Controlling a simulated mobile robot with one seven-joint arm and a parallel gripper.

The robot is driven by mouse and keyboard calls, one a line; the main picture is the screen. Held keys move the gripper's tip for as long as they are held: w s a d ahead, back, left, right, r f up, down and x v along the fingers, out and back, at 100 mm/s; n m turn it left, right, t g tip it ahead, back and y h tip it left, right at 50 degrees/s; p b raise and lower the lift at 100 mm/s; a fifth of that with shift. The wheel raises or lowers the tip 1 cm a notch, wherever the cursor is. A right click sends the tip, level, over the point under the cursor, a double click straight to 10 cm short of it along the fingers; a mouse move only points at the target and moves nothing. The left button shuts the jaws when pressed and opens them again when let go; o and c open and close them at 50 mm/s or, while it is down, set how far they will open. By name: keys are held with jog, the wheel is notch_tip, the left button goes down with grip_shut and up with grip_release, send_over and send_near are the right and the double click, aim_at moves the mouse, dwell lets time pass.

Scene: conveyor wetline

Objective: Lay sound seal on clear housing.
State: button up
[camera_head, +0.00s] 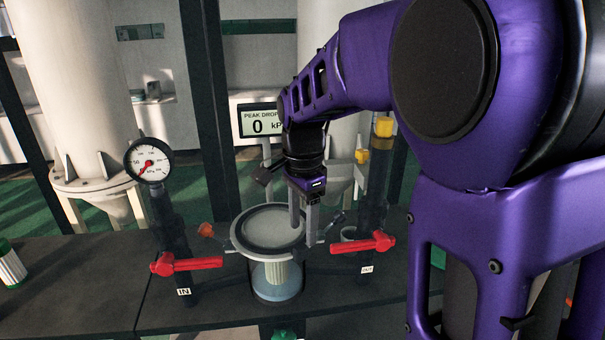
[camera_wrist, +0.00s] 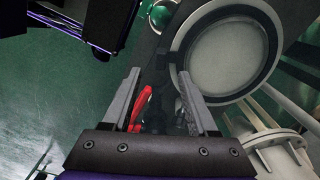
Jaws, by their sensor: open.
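The clear housing (camera_head: 277,282) stands upright on the dark bench, with a wide pale round rim on top. A dark ring that looks like the seal (camera_head: 244,236) lies on that rim, around the pale round opening. My gripper (camera_head: 304,220) points down at the right side of the rim, jaws apart. In the wrist view my gripper (camera_wrist: 159,75) has nothing between its fingers.
Red lever handles flank the housing at the IN side (camera_head: 195,264) and OUT side (camera_head: 362,244). A dial gauge (camera_head: 149,160) stands at the left. A display (camera_head: 260,122) reads "PEAK DROP 0". A white ribbed container with a green cap (camera_head: 11,265) stands far left.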

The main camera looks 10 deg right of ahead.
notch_tip(320, 180, up, 13)
jog(key=p, duration=0.2)
